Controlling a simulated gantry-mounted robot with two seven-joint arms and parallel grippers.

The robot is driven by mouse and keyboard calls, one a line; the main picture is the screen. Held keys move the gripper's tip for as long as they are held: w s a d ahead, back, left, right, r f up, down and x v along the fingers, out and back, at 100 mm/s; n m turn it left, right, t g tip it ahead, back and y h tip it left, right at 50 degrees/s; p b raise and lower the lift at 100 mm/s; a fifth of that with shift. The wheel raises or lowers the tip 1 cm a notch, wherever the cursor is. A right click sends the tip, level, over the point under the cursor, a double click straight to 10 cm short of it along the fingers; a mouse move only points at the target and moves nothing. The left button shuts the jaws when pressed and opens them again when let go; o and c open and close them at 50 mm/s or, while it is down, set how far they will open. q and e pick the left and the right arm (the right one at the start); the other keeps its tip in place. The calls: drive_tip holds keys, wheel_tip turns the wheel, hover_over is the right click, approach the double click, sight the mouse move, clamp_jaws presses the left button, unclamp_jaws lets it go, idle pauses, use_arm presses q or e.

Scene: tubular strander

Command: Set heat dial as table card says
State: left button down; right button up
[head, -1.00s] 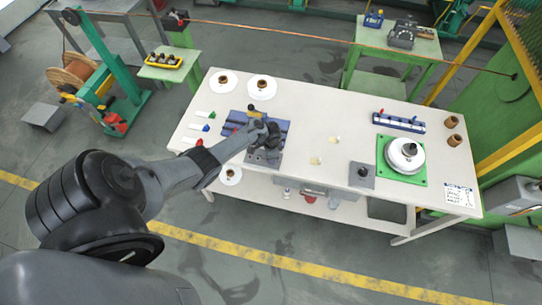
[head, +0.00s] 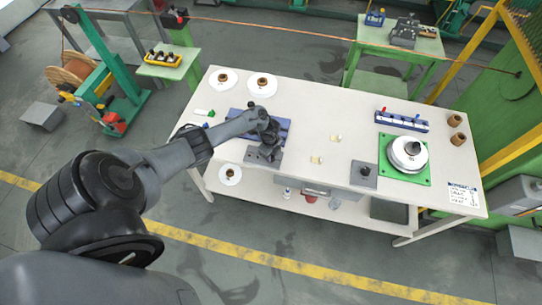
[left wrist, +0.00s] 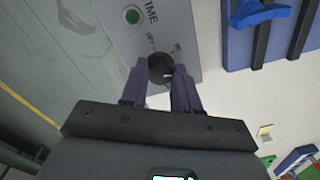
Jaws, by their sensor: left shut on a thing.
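In the left wrist view, a dark round dial (left wrist: 160,68) sits on a grey panel (left wrist: 187,20). Small lettering beside it seems to read OFF. The word TIME and a green round button (left wrist: 132,15) are farther up the panel. My left gripper (left wrist: 160,78) has one finger on each side of the dial and is shut on it. The fingers hide part of the dial and its pointer. My right gripper is out of view.
A blue fixture (head: 284,124) lies just behind my left gripper. A grey plate with a black knob (head: 364,169) and a green plate with a white round part (head: 407,152) stand to the right. White discs (head: 223,79) lie at the back left. The table middle is mostly clear.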

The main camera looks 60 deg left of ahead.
use_arm(q)
drive_tip(key=shift+m+b, duration=0.45)
drive_tip(key=shift+m, duration=0.65)
drive_tip(key=c, duration=0.8)
unclamp_jaws()
drive_tip(key=shift+r, duration=0.55)
drive_tip(key=r+p, duration=0.1)
drive_tip(key=r, duration=0.8)
drive_tip(key=shift+s+r+p, duration=0.2)
drive_tip(key=shift+r+p, duration=0.15)
drive_tip(key=shift+s, duration=0.1)
